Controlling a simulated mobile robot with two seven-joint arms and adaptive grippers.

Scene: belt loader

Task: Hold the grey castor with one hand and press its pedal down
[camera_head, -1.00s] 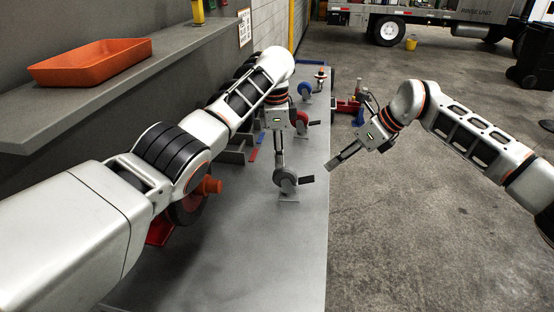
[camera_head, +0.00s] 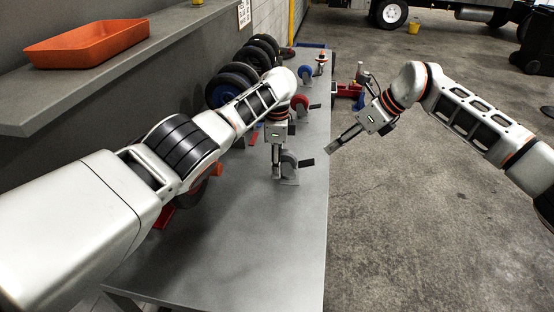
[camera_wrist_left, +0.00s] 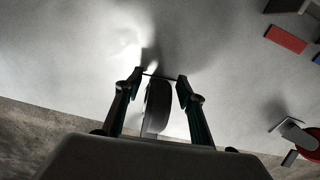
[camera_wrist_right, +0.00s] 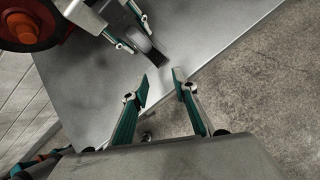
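The grey castor (camera_head: 290,165) stands on the steel table near its right edge, with its dark pedal (camera_head: 307,162) sticking out to the right. My left gripper (camera_head: 277,176) is low at the castor. In the left wrist view the castor's wheel (camera_wrist_left: 158,105) is between the two open fingers, with gaps on both sides. My right gripper (camera_head: 329,150) is open and empty, off to the right of the castor and above the table's edge. In the right wrist view the castor (camera_wrist_right: 138,38) and its pedal (camera_wrist_right: 160,59) show beyond my right fingers (camera_wrist_right: 162,82).
A red castor (camera_head: 300,102) and a blue castor (camera_head: 305,74) stand farther back on the table (camera_head: 240,255). Several dark wheels (camera_head: 232,85) line the left side. An orange tray (camera_head: 88,44) sits on the shelf. The table's front is clear.

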